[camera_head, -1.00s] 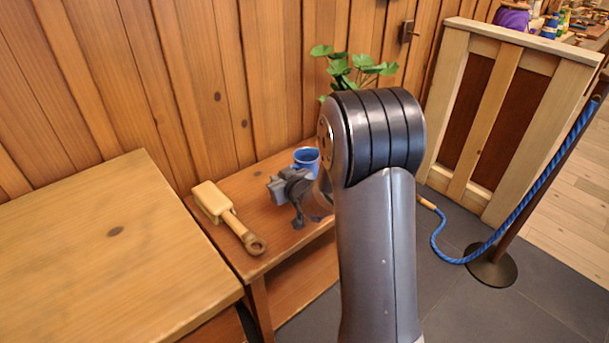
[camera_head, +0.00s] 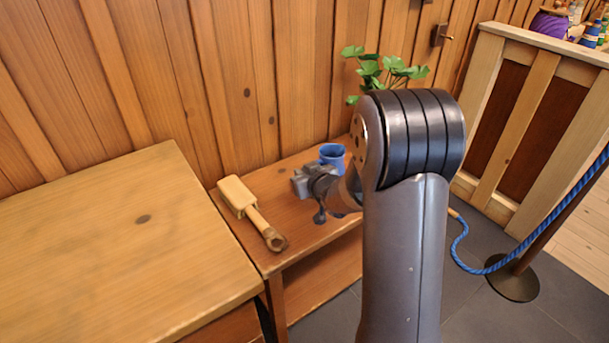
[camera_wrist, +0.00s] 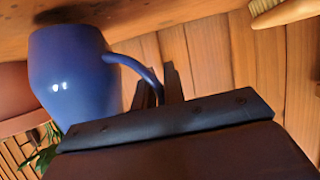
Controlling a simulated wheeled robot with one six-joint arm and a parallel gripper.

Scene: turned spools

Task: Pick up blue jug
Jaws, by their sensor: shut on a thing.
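The blue jug (camera_head: 333,155) is by the back of the small wooden table, partly hidden behind my gripper (camera_head: 318,180). In the wrist view the jug (camera_wrist: 75,75) fills the left side, glossy, with its handle reaching right between my two dark fingers (camera_wrist: 160,88). My gripper is shut on that handle. The wrist picture is turned over, with the wooden top at its upper edge. I cannot tell whether the jug touches the table.
A pale wooden mallet-like tool (camera_head: 250,210) lies left of my gripper on the small table (camera_head: 290,255). A larger table (camera_head: 110,245) stands at left. A green plant (camera_head: 385,68) is behind. A blue rope (camera_head: 545,230) hangs from a post at right.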

